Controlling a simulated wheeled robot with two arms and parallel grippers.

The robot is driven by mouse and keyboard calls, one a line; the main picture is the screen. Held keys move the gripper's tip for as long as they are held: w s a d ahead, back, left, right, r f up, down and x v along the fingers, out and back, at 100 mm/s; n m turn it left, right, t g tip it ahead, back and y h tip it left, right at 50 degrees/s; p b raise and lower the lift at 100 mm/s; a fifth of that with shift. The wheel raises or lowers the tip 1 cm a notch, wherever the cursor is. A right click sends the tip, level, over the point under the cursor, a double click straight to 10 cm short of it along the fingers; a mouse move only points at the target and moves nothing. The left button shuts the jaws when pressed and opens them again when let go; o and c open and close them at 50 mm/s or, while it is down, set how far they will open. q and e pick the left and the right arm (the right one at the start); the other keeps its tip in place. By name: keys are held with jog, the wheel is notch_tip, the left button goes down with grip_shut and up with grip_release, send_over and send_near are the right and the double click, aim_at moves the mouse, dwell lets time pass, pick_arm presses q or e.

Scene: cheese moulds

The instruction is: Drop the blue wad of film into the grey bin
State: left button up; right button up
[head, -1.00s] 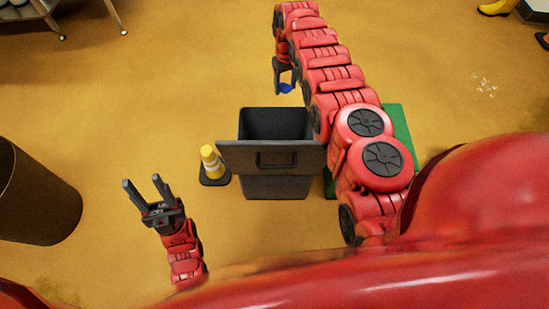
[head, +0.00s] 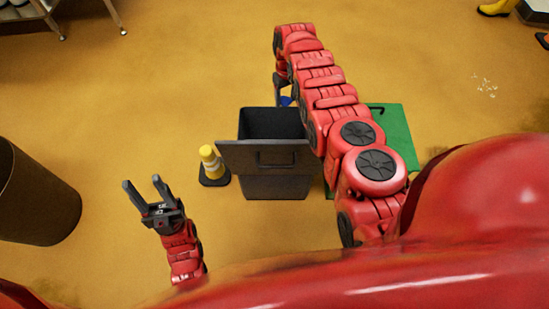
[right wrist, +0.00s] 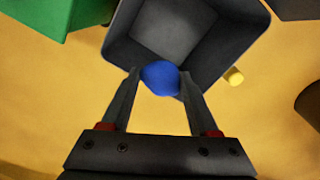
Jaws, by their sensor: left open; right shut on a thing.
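The blue wad of film (right wrist: 160,78) is held between the fingertips of my right gripper (right wrist: 159,84) in the right wrist view. In the head view only a bit of the wad (head: 286,101) shows below my right arm, at the far edge of the bin. The grey bin (head: 276,187) stands upright in the middle of the head view, its top open. In the right wrist view the wad overlaps the near rim of the bin (right wrist: 125,52), with the bin's inside just beyond. My left gripper (head: 144,190) is open and empty, left of the bin.
A yellow and white cone (head: 209,162) stands just left of the bin. A green thing (head: 398,135) lies right of it, partly behind my right arm. A dark round container (head: 37,197) stands at the left. Open floor lies beyond the bin.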

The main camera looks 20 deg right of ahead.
jog(key=shift+s+a+f, duration=0.15)
jog(key=shift+s+f, duration=0.1)
jog(key=shift+f, duration=0.65)
jog(key=shift+s+a+f, duration=0.15)
jog(key=shift+s+f, duration=0.05)
jog(key=shift+f, duration=0.65)
notch_tip(320, 180, down, 12)
jog(key=s+a+b, duration=0.2)
jog(key=b, duration=0.5)
jog(key=shift+r, duration=0.15)
jog(key=o, duration=1.4)
